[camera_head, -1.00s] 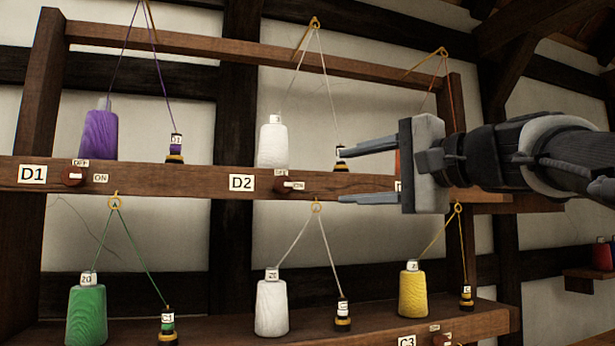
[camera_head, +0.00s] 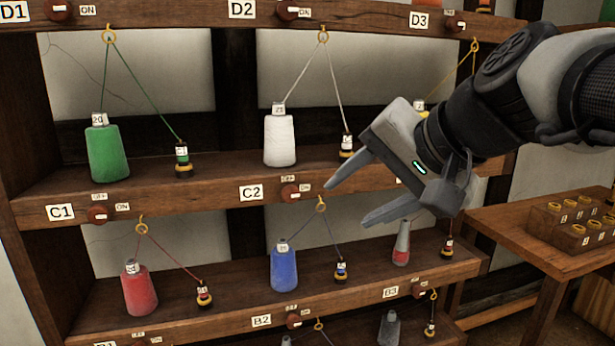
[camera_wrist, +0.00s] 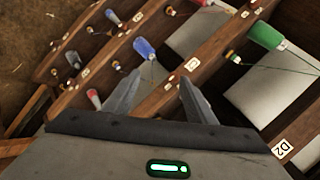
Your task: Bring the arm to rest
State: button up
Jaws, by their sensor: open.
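My gripper (camera_head: 350,202) is open and empty in the head view, reaching in from the right in front of the rack. Its fingers point left and down, near the shelf edge by the C2 label (camera_head: 251,192). The wrist view also shows the two fingers (camera_wrist: 155,92) spread apart with nothing between them. My arm hides part of the rack's right side, including most of the yellow spool (camera_head: 422,113).
The wooden rack (camera_head: 180,206) holds a green spool (camera_head: 106,152), white spool (camera_head: 280,140), red spool (camera_head: 139,292) and blue spool (camera_head: 284,268), with threads running through rings to small bobbins. A side table (camera_head: 500,222) with a peg block (camera_head: 565,228) stands at right.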

jog(key=s+d+f+n+g+h, duration=0.1)
jog(key=s+d+f+n+h, duration=0.2)
jog(key=s+f, duration=0.45)
jog(key=s+d+f+n+g+h, duration=0.2)
jog(key=s+d+f+n, duration=0.15)
jog(key=f, duration=0.75)
notch_tip(320, 180, up, 20)
jog(key=p, duration=1.9)
jog(key=shift+s+m, duration=0.3)
jog(key=shift+m, duration=0.05)
jog(key=shift+a, duration=0.15)
